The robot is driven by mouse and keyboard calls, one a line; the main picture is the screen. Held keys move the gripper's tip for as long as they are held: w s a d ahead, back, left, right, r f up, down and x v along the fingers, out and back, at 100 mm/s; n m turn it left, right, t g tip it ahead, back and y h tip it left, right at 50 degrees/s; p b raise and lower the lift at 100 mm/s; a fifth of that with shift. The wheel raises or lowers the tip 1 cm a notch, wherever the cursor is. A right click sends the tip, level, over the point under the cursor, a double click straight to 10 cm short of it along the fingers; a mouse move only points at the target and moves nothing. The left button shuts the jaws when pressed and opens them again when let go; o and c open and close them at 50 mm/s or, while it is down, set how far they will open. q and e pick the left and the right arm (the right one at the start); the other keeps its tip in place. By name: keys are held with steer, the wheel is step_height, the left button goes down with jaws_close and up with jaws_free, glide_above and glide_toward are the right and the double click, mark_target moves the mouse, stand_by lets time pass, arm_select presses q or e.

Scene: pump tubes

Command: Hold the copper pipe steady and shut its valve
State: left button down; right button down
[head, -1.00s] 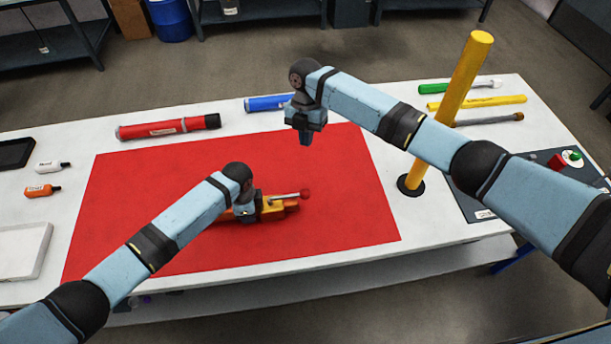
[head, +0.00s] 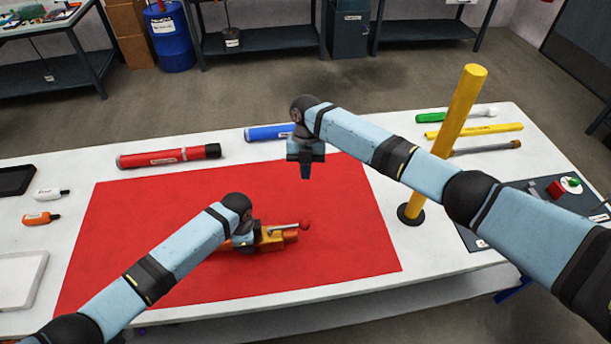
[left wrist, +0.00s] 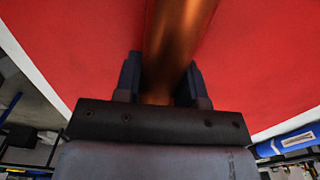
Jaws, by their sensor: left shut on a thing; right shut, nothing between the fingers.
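The copper pipe (head: 291,238) lies on the red mat, partly hidden by my left arm. Its yellow valve body (head: 270,235) carries a lever (head: 286,227) with a red knob (head: 305,225); the lever lies roughly along the pipe. My left gripper (head: 243,244) is shut on the pipe, left of the valve. In the left wrist view the pipe (left wrist: 178,40) runs between the two dark fingers. My right gripper (head: 306,172) is shut and empty, above the mat's back edge, behind and apart from the valve.
The red mat (head: 150,240) is otherwise bare. A red tube (head: 168,156) and a blue tube (head: 268,132) lie behind the mat. Small bottles (head: 40,218) lie at left.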

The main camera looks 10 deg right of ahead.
mark_target(288, 227)
steer(key=s+a+f, duration=0.1)
steer(key=s+f, duration=0.5)
steer(key=f, duration=0.2)
steer(key=shift+a, duration=0.1)
